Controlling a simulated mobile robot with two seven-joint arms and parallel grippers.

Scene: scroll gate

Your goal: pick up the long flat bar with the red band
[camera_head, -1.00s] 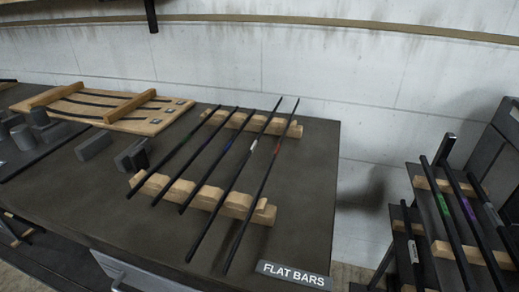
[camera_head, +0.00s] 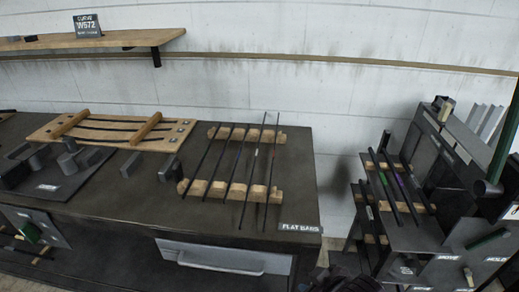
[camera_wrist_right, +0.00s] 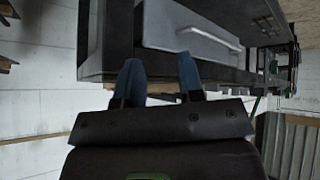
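The long flat bar with the red band (camera_head: 268,190) is thin and black. It is the rightmost of several bars lying across two notched wooden supports on the dark workbench, above the "FLAT BARS" label. Its red band is small and faint in the head view. The bar beside it (camera_head: 248,180) has a white band. My right gripper (camera_wrist_right: 160,80) shows two blue fingers spread apart with nothing between them, in front of the bench's drawer side and away from the bars. My left gripper is not in view.
The workbench (camera_head: 300,180) has a grey drawer (camera_head: 222,258) below the rack. A wooden board (camera_head: 110,132) with dark strips and several grey blocks lie to the left. A second rack of bars (camera_head: 395,187) stands at the right. A wooden shelf (camera_head: 120,39) hangs on the wall.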

